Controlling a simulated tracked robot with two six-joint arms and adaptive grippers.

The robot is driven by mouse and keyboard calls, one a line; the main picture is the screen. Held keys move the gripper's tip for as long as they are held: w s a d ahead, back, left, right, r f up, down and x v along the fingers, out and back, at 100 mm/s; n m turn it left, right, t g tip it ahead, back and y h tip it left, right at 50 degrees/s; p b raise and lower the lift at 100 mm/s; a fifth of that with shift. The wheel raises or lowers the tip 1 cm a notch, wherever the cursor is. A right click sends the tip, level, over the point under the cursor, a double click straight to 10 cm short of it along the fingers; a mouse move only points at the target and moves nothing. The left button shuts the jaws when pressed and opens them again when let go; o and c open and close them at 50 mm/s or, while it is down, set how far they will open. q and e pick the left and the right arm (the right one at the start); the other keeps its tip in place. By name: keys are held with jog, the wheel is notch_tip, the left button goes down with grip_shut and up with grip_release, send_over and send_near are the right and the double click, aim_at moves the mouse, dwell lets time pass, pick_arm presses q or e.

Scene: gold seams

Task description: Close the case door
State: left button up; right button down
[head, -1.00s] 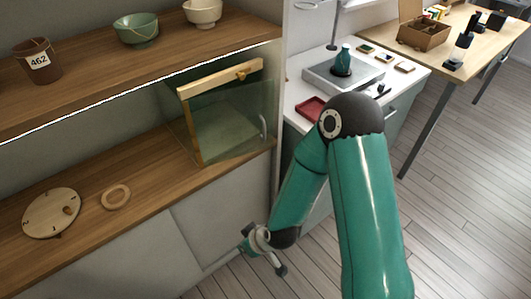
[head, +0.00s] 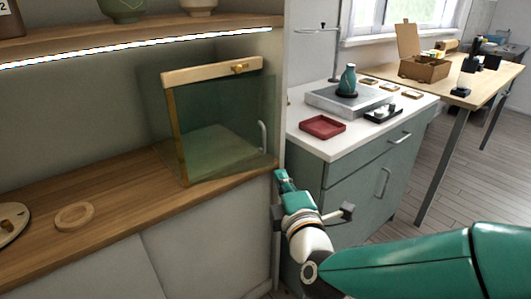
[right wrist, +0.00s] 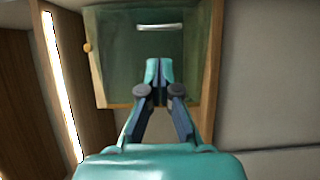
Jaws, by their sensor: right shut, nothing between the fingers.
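The glass case (head: 222,118) stands on the wooden shelf at its right end, with a wooden top rail, a brass knob (head: 239,68) and a gold-coloured left edge. A pale upright handle (head: 263,137) is at its right side. I cannot tell how far the door is open. My right gripper (head: 282,177) is shut and empty, low and right of the case, by the shelf's end. In the right wrist view the shut fingers (right wrist: 158,72) point toward the case (right wrist: 112,50), with its handle (right wrist: 160,27) beyond their tips. My left gripper is out of view.
A lit strip (head: 130,50) runs under the upper shelf. A wooden ring (head: 74,217) lies on the lower shelf (head: 115,205). A white counter with a red tray (head: 322,127) and a teal vase (head: 347,80) stands right of the shelf unit.

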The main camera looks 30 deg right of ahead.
aim_at(264, 143)
jog(key=p+x, duration=0.3)
jog(key=x, duration=1)
jog(key=shift+w+p, duration=0.25)
jog(key=shift+p, duration=0.15)
jog(key=shift+w, duration=0.1)
